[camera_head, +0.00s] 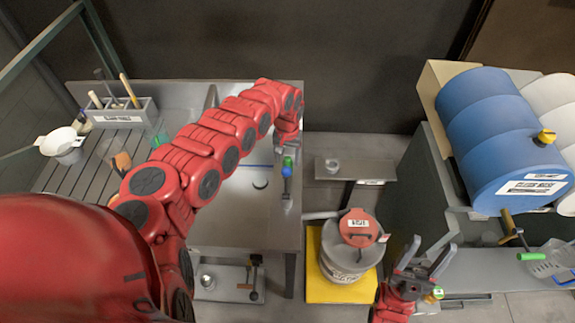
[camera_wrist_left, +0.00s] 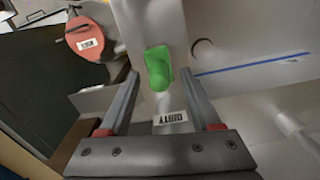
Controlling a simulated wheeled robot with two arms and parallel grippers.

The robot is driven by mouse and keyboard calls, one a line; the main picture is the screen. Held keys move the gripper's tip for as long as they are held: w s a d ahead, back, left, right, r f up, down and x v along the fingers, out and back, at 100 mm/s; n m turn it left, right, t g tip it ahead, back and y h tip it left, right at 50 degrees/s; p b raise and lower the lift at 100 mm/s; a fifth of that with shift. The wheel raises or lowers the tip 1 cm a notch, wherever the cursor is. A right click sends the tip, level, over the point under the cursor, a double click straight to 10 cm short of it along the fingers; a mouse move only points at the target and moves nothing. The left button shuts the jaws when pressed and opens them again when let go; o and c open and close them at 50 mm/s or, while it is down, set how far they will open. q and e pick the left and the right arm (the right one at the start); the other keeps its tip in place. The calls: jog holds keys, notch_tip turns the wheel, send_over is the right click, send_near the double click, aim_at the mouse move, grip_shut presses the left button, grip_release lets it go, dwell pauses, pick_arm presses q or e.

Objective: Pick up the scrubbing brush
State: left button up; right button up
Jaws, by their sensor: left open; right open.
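I cannot single out the scrubbing brush with certainty. Several upright handles stand in a grey caddy (camera_head: 128,117) at the back left of the sink unit. A brown-orange item (camera_head: 122,160) lies on the slatted drainboard, with a small green item (camera_head: 160,140) near it. My left gripper (camera_wrist_left: 160,74) is open and empty in the left wrist view. A green upright item (camera_wrist_left: 158,70) shows between and beyond its fingers, above a "DIRTY" label. In the head view, my left arm hides most of that gripper. My right gripper (camera_head: 431,252) is open and empty at the lower right.
A bucket with a red lid (camera_head: 360,226) stands on a yellow platform (camera_head: 325,288), between my arms. A blue drum (camera_head: 495,125) lies on a rack at the right. A white strainer (camera_head: 62,142) sits at the sink's left. A small grey shelf (camera_head: 375,168) stands right of the sink.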

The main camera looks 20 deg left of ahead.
pick_arm(q)
jog(key=shift+f, duration=0.8)
grip_shut()
